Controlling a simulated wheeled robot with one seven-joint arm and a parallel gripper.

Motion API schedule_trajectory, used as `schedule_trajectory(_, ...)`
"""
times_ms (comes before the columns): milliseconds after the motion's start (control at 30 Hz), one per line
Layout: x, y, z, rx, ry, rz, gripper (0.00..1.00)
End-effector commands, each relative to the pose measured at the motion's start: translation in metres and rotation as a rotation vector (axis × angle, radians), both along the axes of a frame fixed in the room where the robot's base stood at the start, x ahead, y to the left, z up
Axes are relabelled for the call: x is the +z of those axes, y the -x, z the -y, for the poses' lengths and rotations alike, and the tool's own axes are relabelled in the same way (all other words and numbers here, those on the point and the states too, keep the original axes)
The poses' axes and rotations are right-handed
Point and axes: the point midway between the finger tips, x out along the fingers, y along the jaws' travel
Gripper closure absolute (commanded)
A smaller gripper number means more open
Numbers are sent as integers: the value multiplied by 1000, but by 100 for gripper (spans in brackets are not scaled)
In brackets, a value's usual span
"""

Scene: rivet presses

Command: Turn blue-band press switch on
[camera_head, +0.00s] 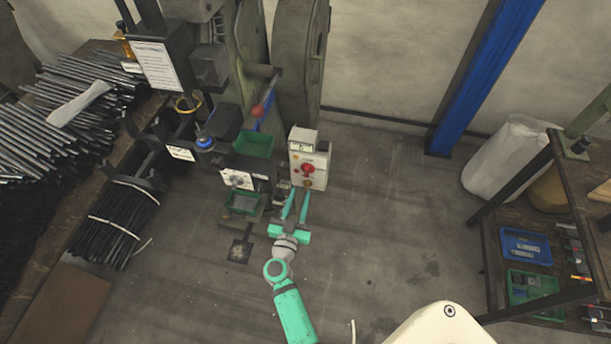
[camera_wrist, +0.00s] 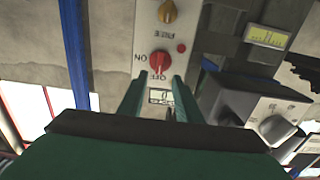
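A white switch box (camera_head: 322,160) stands beside the green press (camera_head: 250,60) in the head view. Its red switch knob (camera_head: 307,169) is on the front; in the wrist view the red knob (camera_wrist: 159,58) shows with ON and OFF labels, and an orange knob (camera_wrist: 167,12) is on the same panel. I cannot tell which label the red knob points to. A blue ring (camera_head: 204,142) shows on the press's left side. My gripper (camera_head: 298,193) is open and empty, its fingers pointing at the box just short of the red knob. In the wrist view my fingertips (camera_wrist: 158,84) flank the panel's display.
A grey panel with a dark knob (camera_wrist: 274,129) is close beside the switch box. Metal rods (camera_head: 75,100) fill the left bench. A shelf (camera_head: 560,190) stands at right. Floor (camera_head: 390,220) between is clear.

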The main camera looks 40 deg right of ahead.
Motion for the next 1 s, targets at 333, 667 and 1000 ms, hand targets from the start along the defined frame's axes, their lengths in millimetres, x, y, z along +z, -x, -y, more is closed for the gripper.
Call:
schedule_trajectory(333, 2, -40, 47, -2, 2, 3, 69)
schedule_trajectory(667, 1, -59, 69, 0, 2, 1, 69)
schedule_trajectory(1000, 1, -60, 70, 2, 2, 1, 74)
